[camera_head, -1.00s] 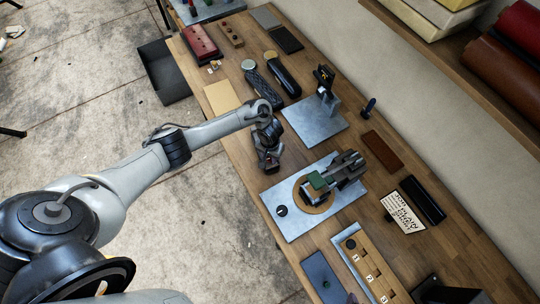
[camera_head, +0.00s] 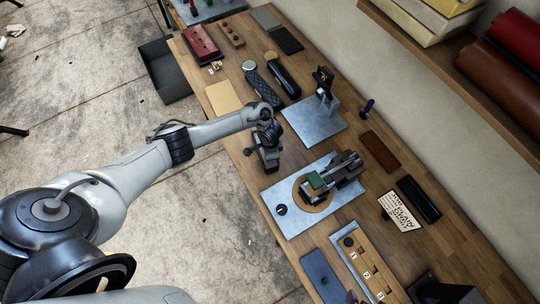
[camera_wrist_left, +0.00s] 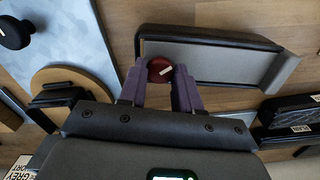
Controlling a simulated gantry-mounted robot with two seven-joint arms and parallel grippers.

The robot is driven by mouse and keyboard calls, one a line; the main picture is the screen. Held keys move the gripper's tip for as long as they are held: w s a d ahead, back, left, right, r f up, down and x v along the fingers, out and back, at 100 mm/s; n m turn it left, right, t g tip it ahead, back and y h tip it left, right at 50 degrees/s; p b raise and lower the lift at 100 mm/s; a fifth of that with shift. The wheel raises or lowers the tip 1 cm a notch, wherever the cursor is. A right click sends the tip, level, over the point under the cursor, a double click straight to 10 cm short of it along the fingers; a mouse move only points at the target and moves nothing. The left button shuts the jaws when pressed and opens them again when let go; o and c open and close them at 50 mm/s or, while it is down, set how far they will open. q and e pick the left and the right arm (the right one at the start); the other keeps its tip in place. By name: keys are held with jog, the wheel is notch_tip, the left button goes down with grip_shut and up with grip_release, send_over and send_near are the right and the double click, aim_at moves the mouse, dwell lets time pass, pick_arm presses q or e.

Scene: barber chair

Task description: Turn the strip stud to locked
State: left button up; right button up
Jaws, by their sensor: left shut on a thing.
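My left gripper (camera_wrist_left: 159,85) is shut on a small dark red round stud (camera_wrist_left: 159,68) with a pale bar across its top, tilted slightly up to the right. The purple fingertips sit on either side of the stud. The stud is at the left end of a grey panel with a black frame (camera_wrist_left: 215,42). I cannot read a locked mark. In the head view, my left gripper (camera_head: 266,157) is low over the bench's front side, and the stud is hidden.
A metal plate (camera_head: 273,196) with a black knob (camera_head: 281,210) and wooden disc (camera_head: 322,204) lies beside my gripper. Another metal plate (camera_head: 305,122) carries a dark stand (camera_head: 325,88). A numbered wooden rack (camera_head: 361,254) and a card (camera_head: 399,211) stand at the lower right.

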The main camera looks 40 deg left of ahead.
pick_arm(q)
jog(key=m, duration=0.3)
jog(key=shift+m, duration=0.4)
jog(key=shift+m+b, duration=0.55)
jog(key=shift+m, duration=1.35)
jog(key=o, duration=1.1)
jog(key=shift+c, duration=0.2)
jog(key=shift+r, duration=0.1)
notch_tip(320, 180, up, 11)
jog(key=p, duration=0.1)
jog(key=shift+f, duration=0.2)
